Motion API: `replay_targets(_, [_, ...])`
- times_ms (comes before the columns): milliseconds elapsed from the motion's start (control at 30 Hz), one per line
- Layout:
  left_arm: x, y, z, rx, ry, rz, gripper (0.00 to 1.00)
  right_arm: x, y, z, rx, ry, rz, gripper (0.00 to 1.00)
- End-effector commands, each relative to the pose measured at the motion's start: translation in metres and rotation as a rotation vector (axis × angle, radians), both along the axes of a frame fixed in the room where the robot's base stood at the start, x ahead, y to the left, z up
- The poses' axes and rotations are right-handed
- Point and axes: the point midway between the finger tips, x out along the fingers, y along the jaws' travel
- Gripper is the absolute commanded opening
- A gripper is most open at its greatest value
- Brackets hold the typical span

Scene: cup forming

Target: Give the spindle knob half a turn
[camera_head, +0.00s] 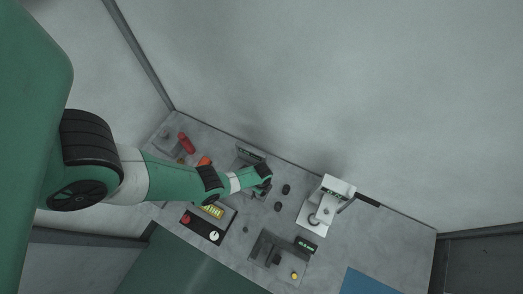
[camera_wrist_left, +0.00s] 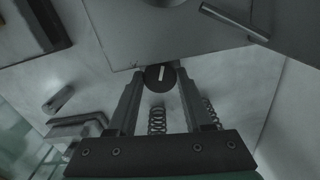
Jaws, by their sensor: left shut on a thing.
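The spindle knob (camera_wrist_left: 158,78) is a dark round disc with a white bar mark, in the left wrist view at the far end of my fingers. The white mark points nearly straight up in that view, tilted slightly right. My left gripper (camera_wrist_left: 160,84) is shut on the knob, one finger on each side. In the head view my left gripper (camera_head: 266,189) reaches the middle of the bench, and the knob cannot be made out there. My right gripper is not in view.
A white machine (camera_head: 325,203) stands right of my left gripper. Small dark round pieces (camera_head: 286,189) lie between them. A dark panel (camera_head: 207,224) with a red button and a dial sits in front. A grey fixture (camera_head: 270,252) and a red cylinder (camera_head: 186,142) are also on the bench.

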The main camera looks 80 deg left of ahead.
Motion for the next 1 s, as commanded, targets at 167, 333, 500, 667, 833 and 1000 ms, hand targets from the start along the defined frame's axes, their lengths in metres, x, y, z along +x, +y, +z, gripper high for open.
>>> replay_targets(167, [-0.0004,-0.0003,-0.0007,0.0,0.0,0.16,0.0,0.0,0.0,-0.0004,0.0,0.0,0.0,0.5])
replay_targets(333, [-0.0006,-0.0004,-0.0008,-0.001,-0.001,0.319,0.0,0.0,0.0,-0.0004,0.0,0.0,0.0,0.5])
replay_targets(500, [-0.0006,-0.0005,-0.0009,0.0,-0.001,0.462,0.0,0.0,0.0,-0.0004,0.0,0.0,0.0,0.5])
replay_targets(667, [-0.0006,-0.0006,-0.0011,0.0,-0.001,0.57,0.0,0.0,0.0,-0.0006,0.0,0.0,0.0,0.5])
replay_targets(833, [-0.0006,-0.0006,-0.0012,0.0,-0.001,0.648,0.0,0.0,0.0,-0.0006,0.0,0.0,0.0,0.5])
replay_targets(1000, [-0.0008,-0.0006,-0.0013,0.0,-0.001,0.69,0.0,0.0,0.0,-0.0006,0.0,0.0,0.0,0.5])
